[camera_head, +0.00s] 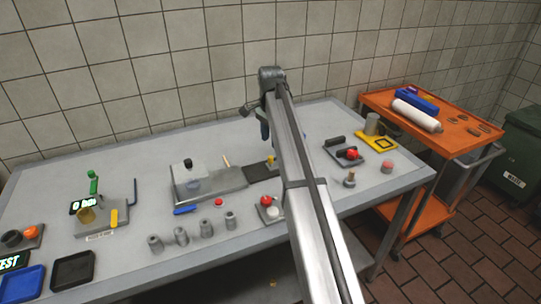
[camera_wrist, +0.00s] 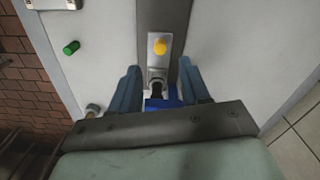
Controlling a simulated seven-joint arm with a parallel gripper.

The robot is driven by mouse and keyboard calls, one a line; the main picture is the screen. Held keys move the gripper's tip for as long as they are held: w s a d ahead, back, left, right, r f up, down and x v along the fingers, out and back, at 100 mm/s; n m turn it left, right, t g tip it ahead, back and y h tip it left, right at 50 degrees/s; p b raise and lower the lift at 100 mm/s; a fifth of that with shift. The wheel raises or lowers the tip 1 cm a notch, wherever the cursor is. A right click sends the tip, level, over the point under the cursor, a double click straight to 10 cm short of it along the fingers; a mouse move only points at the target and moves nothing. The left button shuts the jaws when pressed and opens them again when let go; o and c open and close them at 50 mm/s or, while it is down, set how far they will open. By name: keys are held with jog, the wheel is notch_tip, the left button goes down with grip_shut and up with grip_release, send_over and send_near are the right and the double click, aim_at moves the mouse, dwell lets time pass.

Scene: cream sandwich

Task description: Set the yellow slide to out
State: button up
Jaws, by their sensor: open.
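A round yellow knob (camera_wrist: 160,46), which looks like the yellow slide, sits on a narrow metal plate (camera_wrist: 153,65) in the wrist view. It also shows in the head view (camera_head: 271,159), beside my arm at the end of a dark strip. My gripper (camera_wrist: 159,64) is open, with its two blue-grey fingers on either side of the plate. The knob lies just beyond the fingertips, midway between them, and nothing is held. In the head view my gripper (camera_head: 265,128) is partly hidden by my arm. Whether the fingers touch anything is unclear.
A dark peg and a blue block (camera_wrist: 160,103) lie between the fingers, nearer the palm. A green cylinder (camera_wrist: 71,47) stands to the left in the wrist view. A grey box fixture (camera_head: 190,180) and several grey cylinders (camera_head: 181,236) stand on the table.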

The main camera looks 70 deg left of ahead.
aim_at(270, 157)
notch_tip(270, 157, down, 8)
jog(key=shift+r, duration=0.1)
dwell(0.4)
grip_shut()
dwell(0.3)
